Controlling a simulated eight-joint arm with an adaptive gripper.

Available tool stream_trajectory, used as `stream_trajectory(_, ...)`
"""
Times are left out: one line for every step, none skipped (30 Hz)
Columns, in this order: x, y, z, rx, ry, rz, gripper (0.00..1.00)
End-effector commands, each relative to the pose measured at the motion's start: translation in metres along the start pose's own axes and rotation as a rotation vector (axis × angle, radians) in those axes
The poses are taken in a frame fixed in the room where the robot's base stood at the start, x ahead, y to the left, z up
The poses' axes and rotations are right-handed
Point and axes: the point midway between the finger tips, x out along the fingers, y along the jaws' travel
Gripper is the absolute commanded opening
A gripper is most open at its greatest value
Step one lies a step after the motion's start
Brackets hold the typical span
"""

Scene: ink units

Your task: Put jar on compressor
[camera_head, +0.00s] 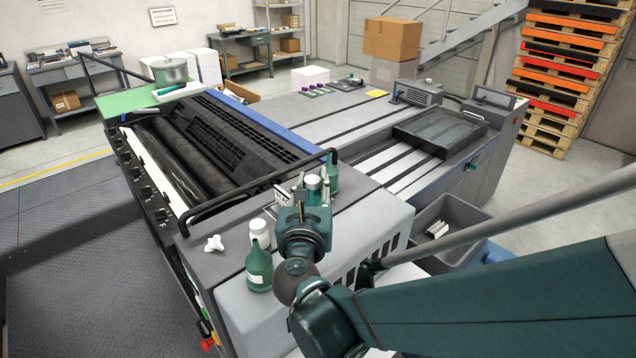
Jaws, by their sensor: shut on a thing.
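My gripper (304,204) is over the near end of the grey press top, seen from behind, with its wrist hiding much of what is around it. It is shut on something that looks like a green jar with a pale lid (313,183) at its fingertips. My gripper hides the jar's lower part, so I cannot tell whether it touches the surface below. A small grey finned machine, which looks like the compressor (417,93), stands on the far right part of the press top. It is well apart from my gripper.
A white jar (259,234), a green bottle (258,268) and a white knob-like piece (213,243) stand left of my gripper. Another green bottle (332,173) is close behind it. A black rail (258,190) crosses the press. A cardboard box (391,39) stands behind the compressor.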

Motion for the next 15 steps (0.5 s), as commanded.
stream_trajectory(0.000, 0.000, -0.004, 0.000, 0.000, 0.000, 0.12)
stream_trajectory(0.001, 0.001, -0.006, 0.000, 0.000, 0.000, 0.12)
stream_trajectory(0.001, 0.001, -0.010, 0.000, 0.000, 0.000, 0.12)
stream_trajectory(0.001, 0.001, -0.013, 0.000, 0.000, 0.000, 0.12)
stream_trajectory(0.001, 0.002, -0.016, 0.000, 0.000, 0.000, 0.12)
stream_trajectory(0.001, 0.002, -0.021, 0.000, 0.000, 0.000, 0.12)
stream_trajectory(0.001, 0.002, -0.025, 0.000, 0.000, 0.000, 0.12)
stream_trajectory(0.001, 0.002, -0.028, 0.000, 0.000, 0.000, 0.12)
stream_trajectory(0.002, 0.003, -0.033, 0.000, 0.000, 0.000, 0.12)
stream_trajectory(0.001, 0.003, -0.036, 0.000, 0.000, 0.000, 0.12)
stream_trajectory(0.001, 0.003, -0.040, 0.000, 0.000, 0.000, 0.12)
stream_trajectory(0.001, 0.003, -0.043, 0.000, 0.000, 0.000, 0.12)
stream_trajectory(0.002, 0.003, -0.046, 0.000, 0.000, 0.000, 0.12)
stream_trajectory(0.001, 0.003, -0.049, 0.000, 0.000, 0.000, 0.12)
stream_trajectory(0.002, 0.003, -0.051, 0.000, 0.000, 0.000, 0.12)
